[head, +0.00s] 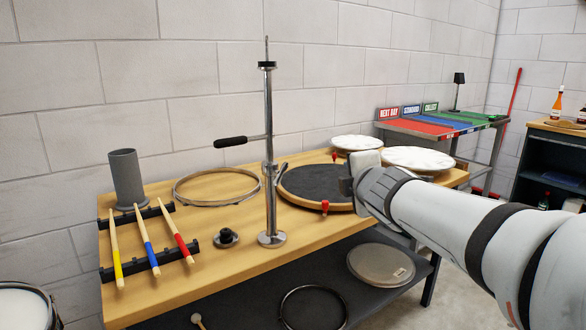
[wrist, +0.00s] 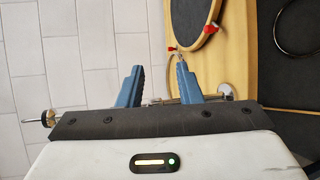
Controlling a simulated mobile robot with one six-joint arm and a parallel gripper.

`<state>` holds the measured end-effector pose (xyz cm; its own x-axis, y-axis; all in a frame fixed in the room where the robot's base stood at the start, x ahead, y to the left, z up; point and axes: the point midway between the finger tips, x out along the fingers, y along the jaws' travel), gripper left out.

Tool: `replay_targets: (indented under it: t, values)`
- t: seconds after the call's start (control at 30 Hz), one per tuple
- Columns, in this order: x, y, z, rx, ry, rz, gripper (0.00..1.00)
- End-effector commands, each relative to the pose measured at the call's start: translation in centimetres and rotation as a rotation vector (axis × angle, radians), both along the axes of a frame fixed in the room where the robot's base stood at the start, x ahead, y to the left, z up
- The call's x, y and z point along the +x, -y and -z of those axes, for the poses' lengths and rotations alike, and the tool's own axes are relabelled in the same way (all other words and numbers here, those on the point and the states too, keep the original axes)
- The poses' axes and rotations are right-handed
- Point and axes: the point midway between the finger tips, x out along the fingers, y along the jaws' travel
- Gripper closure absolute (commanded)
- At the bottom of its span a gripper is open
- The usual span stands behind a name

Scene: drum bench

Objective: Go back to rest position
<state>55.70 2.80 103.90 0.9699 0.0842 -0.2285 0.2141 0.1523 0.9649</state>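My gripper (wrist: 160,80) shows in the wrist view with its two blue fingers spread apart and nothing between them. In the head view my arm comes in from the right, and its gripper end (head: 352,180) is over the right part of the bench. There it covers part of a round black pad (head: 315,183) with a wooden rim and red clamps. The fingers are mostly hidden in the head view. I cannot tell how high the gripper is above the pad.
A metal post with a black lever (head: 270,150) stands on the wooden bench (head: 225,272), left of my gripper. A hoop (head: 217,203), grey cylinder (head: 127,178) and several drumsticks (head: 147,240) are farther left. White drumheads (head: 416,160) lie behind my arm. A shelf (head: 395,262) sits below.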

Motion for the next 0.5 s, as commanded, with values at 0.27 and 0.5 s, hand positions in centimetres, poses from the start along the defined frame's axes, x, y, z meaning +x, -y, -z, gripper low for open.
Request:
replay_targets:
  t: [0.27, 0.5]
  values:
    - [-7.1, 5.0, -0.4, 0.524, -0.345, 0.461, 0.68]
    - [-16.1, 5.5, 0.7, 0.931, -0.631, 0.900, 0.68]
